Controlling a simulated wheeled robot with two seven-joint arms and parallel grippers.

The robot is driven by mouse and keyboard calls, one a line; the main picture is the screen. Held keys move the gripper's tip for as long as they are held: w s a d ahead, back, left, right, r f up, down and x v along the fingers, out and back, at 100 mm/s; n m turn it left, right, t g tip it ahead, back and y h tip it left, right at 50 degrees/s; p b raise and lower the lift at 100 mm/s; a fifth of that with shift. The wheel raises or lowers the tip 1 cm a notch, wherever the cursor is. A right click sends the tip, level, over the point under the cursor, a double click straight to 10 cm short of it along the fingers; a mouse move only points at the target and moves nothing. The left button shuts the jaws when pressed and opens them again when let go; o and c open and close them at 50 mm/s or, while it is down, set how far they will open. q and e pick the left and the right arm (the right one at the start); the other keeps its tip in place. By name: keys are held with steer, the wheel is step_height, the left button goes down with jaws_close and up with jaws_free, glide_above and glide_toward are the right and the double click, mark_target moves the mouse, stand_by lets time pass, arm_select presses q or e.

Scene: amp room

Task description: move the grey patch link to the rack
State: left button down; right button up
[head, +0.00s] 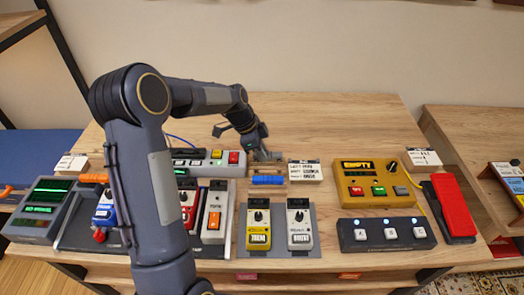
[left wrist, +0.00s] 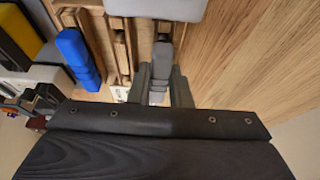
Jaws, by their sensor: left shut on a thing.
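The grey patch link (left wrist: 159,72) is between the fingers of my left gripper (left wrist: 160,88), which is shut on it. In the head view my left gripper (head: 264,155) points down just behind the blue link (head: 268,180). The wooden rack (head: 270,170) shows in part around the blue link. In the left wrist view the rack's wooden rails (left wrist: 105,42) run beside the blue link (left wrist: 78,58). The grey link lines up with a wooden strip at the rack's back side; whether it rests there or hangs above, I cannot tell. My right gripper is out of view.
A grey unit with coloured buttons (head: 216,170) stands left of the rack. Yellow (head: 258,230) and white (head: 299,228) pedals stand in front. A yellow box (head: 376,182) and a red pedal (head: 456,205) are at right. The table behind the rack is clear.

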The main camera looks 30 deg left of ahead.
arm_select(q)
steer(key=shift+f+b, duration=0.4)
steer(key=shift+b, duration=0.25)
stand_by(0.7)
stand_by(0.3)
steer(key=c, duration=0.9)
jaws_free()
steer(key=shift+o, duration=0.2)
steer(key=shift+r, duration=0.15)
steer(key=shift+r+p, duration=2.15)
steer(key=shift+r, duration=1.25)
